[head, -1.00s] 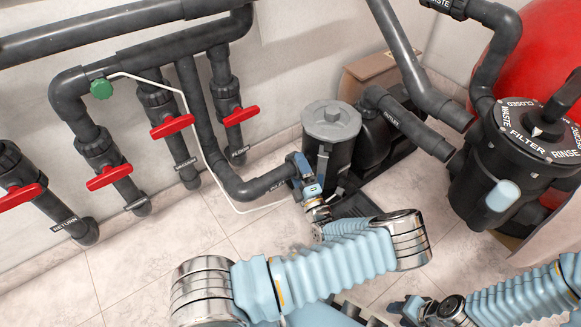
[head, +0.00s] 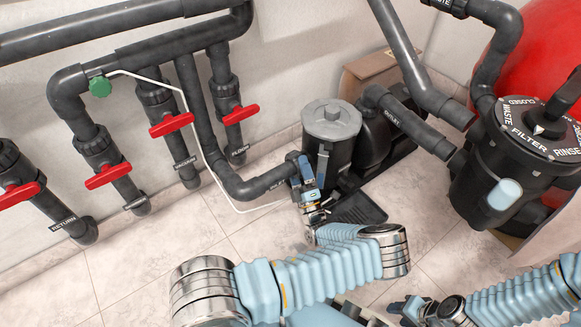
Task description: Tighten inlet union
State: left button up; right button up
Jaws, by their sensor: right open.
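The inlet union sits where the dark inlet pipe (head: 255,187) meets the pump's strainer pot (head: 331,150), which has a grey lid. The union itself is mostly hidden behind my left gripper (head: 303,172). That gripper is at the joint, with its fingers around or against it. I cannot tell whether its jaws are open or shut on the union. My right gripper (head: 400,308) is open and empty, low in the picture, well apart from the pump.
Several pipes with red valve handles (head: 172,124) stand along the wall at left. A multiport valve (head: 525,150) and red tank (head: 530,55) stand at right. A cardboard box (head: 372,72) is behind the pump. The tiled floor (head: 160,265) at lower left is clear.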

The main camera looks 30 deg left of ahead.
pick_arm(q)
jog(key=v, duration=0.6)
dwell(0.3)
jog(key=shift+f, duration=0.1)
jog(key=v, duration=0.7)
jog(key=shift+s, duration=0.2)
jog(key=shift+f, duration=0.1)
